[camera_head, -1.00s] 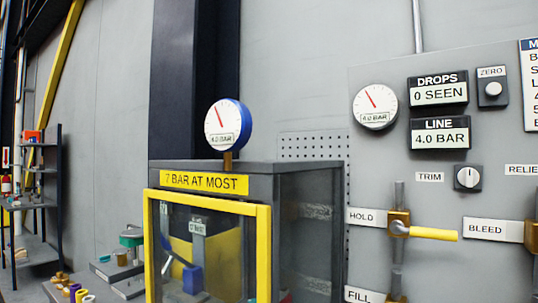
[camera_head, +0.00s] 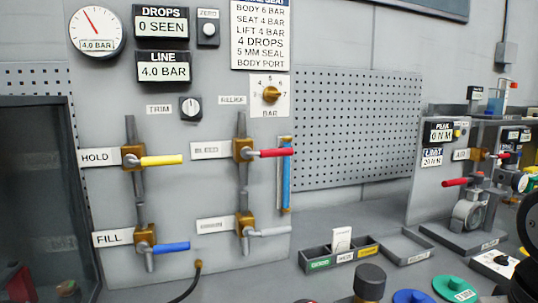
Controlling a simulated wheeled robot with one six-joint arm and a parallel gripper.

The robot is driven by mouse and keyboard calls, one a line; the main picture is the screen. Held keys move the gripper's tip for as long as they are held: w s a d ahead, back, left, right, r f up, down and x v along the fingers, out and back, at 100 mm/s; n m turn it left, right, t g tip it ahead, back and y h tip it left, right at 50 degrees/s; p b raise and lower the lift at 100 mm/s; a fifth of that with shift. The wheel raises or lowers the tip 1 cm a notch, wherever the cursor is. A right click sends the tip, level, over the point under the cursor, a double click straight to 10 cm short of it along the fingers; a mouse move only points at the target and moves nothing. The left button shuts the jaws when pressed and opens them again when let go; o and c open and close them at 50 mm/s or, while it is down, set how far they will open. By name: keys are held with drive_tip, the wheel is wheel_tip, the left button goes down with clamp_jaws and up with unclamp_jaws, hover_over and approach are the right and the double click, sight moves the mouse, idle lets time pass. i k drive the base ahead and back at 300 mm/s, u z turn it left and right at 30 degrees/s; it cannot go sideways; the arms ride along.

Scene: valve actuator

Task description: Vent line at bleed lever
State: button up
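The bleed lever (camera_head: 273,153) has a red handle on a brass valve (camera_head: 242,150) and points right, across its upright pipe. The label beside it (camera_head: 211,149) is blurred now, but the earlier frame reads BLEED in this place. The line display (camera_head: 163,67) reads 4.0 BAR. The round gauge (camera_head: 97,31) also shows 4.0 BAR. The drops display (camera_head: 161,24) reads 0 SEEN. My gripper is not clearly in view, and nothing is seen touching the levers.
The yellow hold lever (camera_head: 162,160), blue fill lever (camera_head: 170,247) and a grey lever (camera_head: 270,232) also point right. A blue tube (camera_head: 286,172) stands close right of the bleed handle. A divided tray (camera_head: 340,250) sits on the bench. A dark shape (camera_head: 527,225) cuts the right edge.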

sight(247, 152)
drive_tip(key=u, duration=0.55)
drive_tip(key=k, duration=0.6)
drive_tip(key=u, duration=0.5)
drive_tip(key=i, duration=1.05)
drive_tip(key=z, duration=0.75)
